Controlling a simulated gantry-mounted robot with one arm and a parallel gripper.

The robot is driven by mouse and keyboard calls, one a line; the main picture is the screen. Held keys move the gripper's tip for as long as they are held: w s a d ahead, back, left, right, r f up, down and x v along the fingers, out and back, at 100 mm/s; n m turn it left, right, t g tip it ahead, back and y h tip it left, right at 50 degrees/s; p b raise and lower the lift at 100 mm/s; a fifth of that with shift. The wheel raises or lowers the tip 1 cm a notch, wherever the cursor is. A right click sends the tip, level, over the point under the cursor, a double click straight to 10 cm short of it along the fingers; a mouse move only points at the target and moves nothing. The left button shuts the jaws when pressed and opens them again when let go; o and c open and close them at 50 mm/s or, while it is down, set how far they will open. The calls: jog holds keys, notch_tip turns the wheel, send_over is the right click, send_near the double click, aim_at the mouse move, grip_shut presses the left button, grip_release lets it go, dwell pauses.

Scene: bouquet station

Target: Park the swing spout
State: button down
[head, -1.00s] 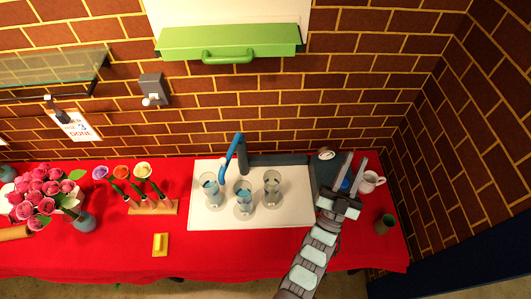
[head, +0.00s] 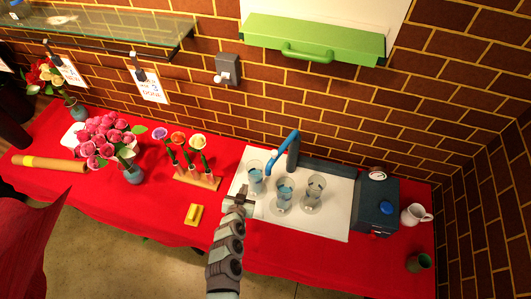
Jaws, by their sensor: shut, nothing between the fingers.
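The swing spout (head: 284,146) is a bent blue tube at the back of the white tray (head: 333,222). It rises from a dark grey base and hangs down toward the left; its end is between the left glass (head: 255,182) and the middle glass (head: 284,196), nearer the left one. My gripper (head: 240,190) is shut and empty at the tray's left edge, in front and left of the left glass, apart from the spout. Its fingertips are small and partly unclear.
A right glass (head: 314,196) also stands on the tray. A dark box with a blue button (head: 386,208) stands right of it, then a white jug (head: 415,214) and a green cup (head: 418,262). A wooden flower stand (head: 196,178) and yellow block (head: 194,214) are left.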

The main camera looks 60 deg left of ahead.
jog(key=s+a+r+n+t+h+b, duration=0.1)
jog(key=a+r+n+t+h+b, duration=0.3)
jog(key=n, duration=0.3)
jog(key=s+d+r+n+t+h+b, duration=0.25)
jog(key=r+t+b, duration=0.3)
jog(key=r, duration=0.75)
jog(key=d+p+x, duration=0.1)
jog(key=p+x, duration=0.1)
jog(key=x, duration=0.4)
jog(key=d+p+x, duration=0.1)
jog(key=p+x, duration=0.1)
jog(key=x, duration=0.4)
jog(key=shift+w+p, duration=0.35)
jog(key=shift+d, duration=0.1)
